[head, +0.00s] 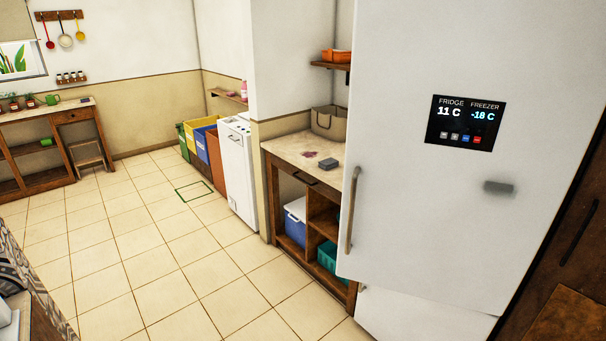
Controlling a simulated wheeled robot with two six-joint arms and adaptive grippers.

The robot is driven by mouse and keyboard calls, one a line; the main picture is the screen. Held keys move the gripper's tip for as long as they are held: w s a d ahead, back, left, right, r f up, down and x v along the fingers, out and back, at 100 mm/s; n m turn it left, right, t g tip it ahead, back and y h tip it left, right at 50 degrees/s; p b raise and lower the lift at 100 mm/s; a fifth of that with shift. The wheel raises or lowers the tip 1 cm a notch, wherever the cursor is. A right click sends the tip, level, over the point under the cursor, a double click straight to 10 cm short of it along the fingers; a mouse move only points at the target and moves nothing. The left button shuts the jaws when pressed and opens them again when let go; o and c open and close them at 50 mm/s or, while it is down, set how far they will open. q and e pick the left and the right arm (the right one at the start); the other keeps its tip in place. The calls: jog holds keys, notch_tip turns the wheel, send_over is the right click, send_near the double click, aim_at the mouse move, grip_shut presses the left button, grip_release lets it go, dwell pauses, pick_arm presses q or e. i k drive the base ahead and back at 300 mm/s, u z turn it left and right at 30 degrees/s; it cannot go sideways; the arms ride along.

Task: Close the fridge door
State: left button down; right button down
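The white fridge door (415,215) fills the right of the head view. A vertical metal handle (352,210) is near its left edge. A black display (465,124) on it reads fridge 11 C and freezer -18 C. The door's lower left corner sticks out past the white freezer front (410,315) below, so the door looks slightly ajar. The gap behind it and the fridge inside are hidden. Neither of my grippers is in view.
A wooden counter (290,147) with open shelves stands left of the fridge, close to the handle side. Beyond it are a white appliance (237,175) and colored bins (203,140). The tiled floor (170,240) in front is clear. Dark wood furniture (580,245) is at right.

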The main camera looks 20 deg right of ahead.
aim_at(424, 215)
jog(key=u, duration=0.25)
jog(key=i, duration=1.1)
jog(key=z, duration=0.75)
jog(key=i, duration=0.7)
jog(key=z, duration=0.7)
